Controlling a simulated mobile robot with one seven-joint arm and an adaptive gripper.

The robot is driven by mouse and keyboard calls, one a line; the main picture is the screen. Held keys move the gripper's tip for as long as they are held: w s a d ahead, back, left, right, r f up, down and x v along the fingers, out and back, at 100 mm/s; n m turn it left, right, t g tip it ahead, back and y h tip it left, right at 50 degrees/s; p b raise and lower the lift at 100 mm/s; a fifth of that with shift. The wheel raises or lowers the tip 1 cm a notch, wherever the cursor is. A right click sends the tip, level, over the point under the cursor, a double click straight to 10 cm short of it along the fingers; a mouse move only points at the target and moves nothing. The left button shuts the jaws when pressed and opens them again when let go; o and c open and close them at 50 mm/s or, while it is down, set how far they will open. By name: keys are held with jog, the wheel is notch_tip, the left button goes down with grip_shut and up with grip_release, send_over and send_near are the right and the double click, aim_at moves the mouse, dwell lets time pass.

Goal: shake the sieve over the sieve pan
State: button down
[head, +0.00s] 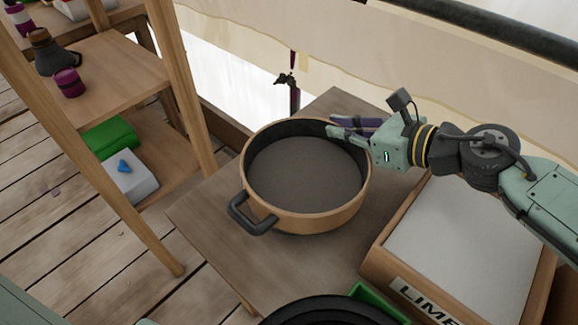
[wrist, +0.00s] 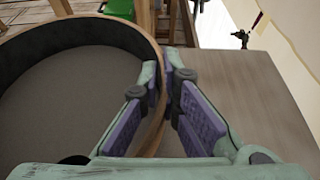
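The sieve (head: 310,221) is a wide round wooden hoop with a dark handle at its lower left and a flat grey bottom, resting level on the table. My gripper (head: 348,125) reaches it from the right, at its far right rim. In the wrist view, the sieve's rim (wrist: 105,21) curves between the fingertips of my gripper (wrist: 163,72). One finger is inside the hoop and the other outside, with both tips close against the wall; the gripper looks shut on it. I cannot make out a separate sieve pan beneath the sieve.
The wooden table (head: 210,220) is bare left of the sieve. A wooden box of white powder labelled LIME (head: 455,250) stands at the right, under my arm. A dark round vessel (head: 325,310) is at the bottom edge. A shelf (head: 95,75) stands at the left.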

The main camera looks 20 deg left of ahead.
jog(key=shift+w+a+f+b, duration=0.15)
jog(key=shift+a+b, duration=0.25)
jog(key=shift+a, duration=0.1)
jog(key=shift+w+a+b, duration=0.25)
jog(key=shift+a+b, duration=0.4)
jog(key=shift+b, duration=0.25)
jog(key=c, duration=1.7)
grip_release()
jog(key=shift+r, duration=0.2)
jog(key=v, duration=1.2)
jog(key=shift+f, duration=0.1)
